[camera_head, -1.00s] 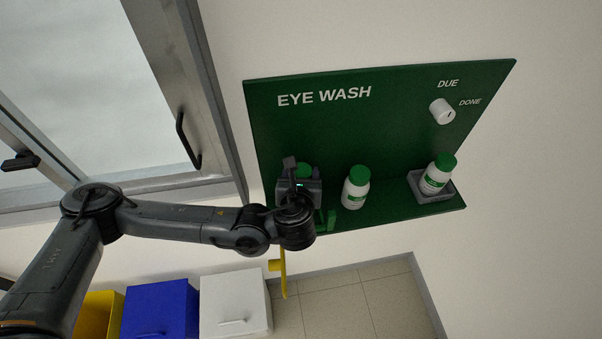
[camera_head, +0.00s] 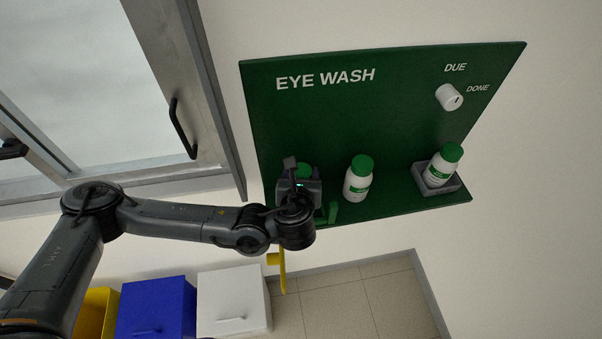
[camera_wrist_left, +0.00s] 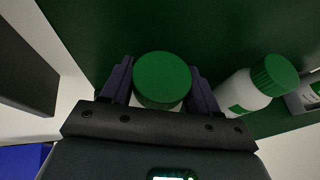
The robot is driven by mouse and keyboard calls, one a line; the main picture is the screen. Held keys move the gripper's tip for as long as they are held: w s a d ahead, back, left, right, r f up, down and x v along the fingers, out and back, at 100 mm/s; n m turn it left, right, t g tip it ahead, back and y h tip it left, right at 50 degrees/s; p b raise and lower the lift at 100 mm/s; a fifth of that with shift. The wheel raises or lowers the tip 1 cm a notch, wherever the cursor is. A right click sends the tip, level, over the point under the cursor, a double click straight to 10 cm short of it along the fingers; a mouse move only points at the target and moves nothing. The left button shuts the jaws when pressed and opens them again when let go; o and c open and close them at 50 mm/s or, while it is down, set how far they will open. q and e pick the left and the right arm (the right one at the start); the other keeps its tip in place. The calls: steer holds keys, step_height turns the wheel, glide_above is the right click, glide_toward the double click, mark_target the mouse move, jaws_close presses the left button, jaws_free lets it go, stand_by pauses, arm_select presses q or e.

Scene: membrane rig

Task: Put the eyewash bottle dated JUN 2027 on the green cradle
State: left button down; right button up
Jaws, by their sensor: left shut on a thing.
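My left gripper (camera_head: 304,182) is shut on a white bottle with a green cap (camera_head: 304,169) at the left end of the shelf. In the left wrist view the cap (camera_wrist_left: 162,78) sits between the two fingers; the bottle's body and label are hidden. A green upright piece (camera_head: 333,212), seemingly part of the green cradle, shows just right of the gripper; the rest is hidden. A second bottle (camera_head: 358,180) stands mid-shelf. A third bottle (camera_head: 440,168) leans in a grey cradle (camera_head: 454,187) at the right. No date is readable. My right gripper is not in view.
The green EYE WASH panel (camera_head: 330,110) rises behind the shelf, with a white DUE/DONE knob (camera_head: 449,97) at upper right. A yellow handle (camera_head: 281,268) hangs below the shelf. A window frame (camera_head: 212,110) is at left, with coloured bins (camera_head: 157,307) below.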

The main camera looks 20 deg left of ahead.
arm_select(q)
steer(key=shift+f, duration=0.1)
stand_by(0.4)
steer(key=shift+c, duration=0.9)
jaws_free()
steer(key=b+v, duration=0.1)
steer(key=v, duration=0.9)
steer(key=shift+s, duration=0.35)
steer(key=shift+d+r, duration=0.15)
steer(key=shift+r, duration=0.05)
